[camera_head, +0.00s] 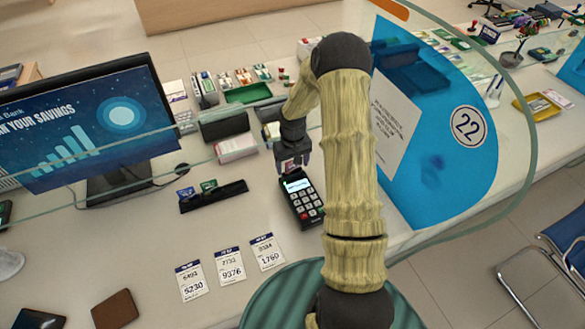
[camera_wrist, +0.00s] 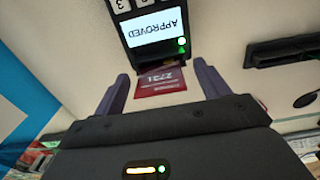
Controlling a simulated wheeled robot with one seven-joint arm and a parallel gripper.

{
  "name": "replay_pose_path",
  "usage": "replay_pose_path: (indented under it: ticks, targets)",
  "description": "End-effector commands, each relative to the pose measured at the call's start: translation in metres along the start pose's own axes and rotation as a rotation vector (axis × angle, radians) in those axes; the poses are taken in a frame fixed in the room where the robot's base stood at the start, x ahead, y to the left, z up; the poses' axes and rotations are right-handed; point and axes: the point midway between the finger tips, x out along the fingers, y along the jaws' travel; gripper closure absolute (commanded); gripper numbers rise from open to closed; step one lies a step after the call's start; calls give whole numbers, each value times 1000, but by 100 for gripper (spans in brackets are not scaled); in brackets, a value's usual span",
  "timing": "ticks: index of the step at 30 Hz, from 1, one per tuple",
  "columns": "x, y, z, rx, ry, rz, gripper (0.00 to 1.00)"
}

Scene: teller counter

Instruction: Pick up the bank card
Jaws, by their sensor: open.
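The bank card looks to be the dark red card (camera_wrist: 160,84) with pale digits in the wrist view. It sits at the end of a black card terminal (camera_wrist: 152,30), whose screen reads "APPROVED" upside down with a green light beside it. My gripper (camera_wrist: 161,72) is open, one finger on each side of the card, with no clear contact. In the head view my gripper (camera_head: 293,165) points down at the screen end of the terminal (camera_head: 304,206). I cannot make out the red card there; my gripper covers that spot.
A black holder (camera_head: 213,198) with blue and green cards lies left of the terminal. Several paper tickets (camera_head: 229,266) lie in front. A glass screen (camera_head: 100,170) crosses the counter, and a blue panel (camera_head: 440,130) stands right of my arm. A monitor (camera_head: 90,130) stands left.

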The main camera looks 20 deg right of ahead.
Motion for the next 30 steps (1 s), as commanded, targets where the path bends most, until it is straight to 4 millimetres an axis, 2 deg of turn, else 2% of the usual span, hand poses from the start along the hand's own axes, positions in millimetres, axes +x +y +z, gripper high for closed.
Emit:
replay_pose_path:
  ticks: [2, 3, 9, 12, 18, 22, 26, 30]
  targets:
    - [0, 0, 0, 0, 0, 0, 25]
    - [0, 0, 0, 0, 0, 0, 29]
    - [0, 0, 0, 0, 0, 0, 69]
    - [0, 0, 0, 0, 0, 0, 76]
    - [-1, 0, 0, 0, 0, 0, 76]
    - [-8, 0, 0, 1, 1, 0, 76]
    - [-26, 0, -1, 1, 3, 1, 76]
    - [-53, 0, -1, 1, 5, 2, 76]
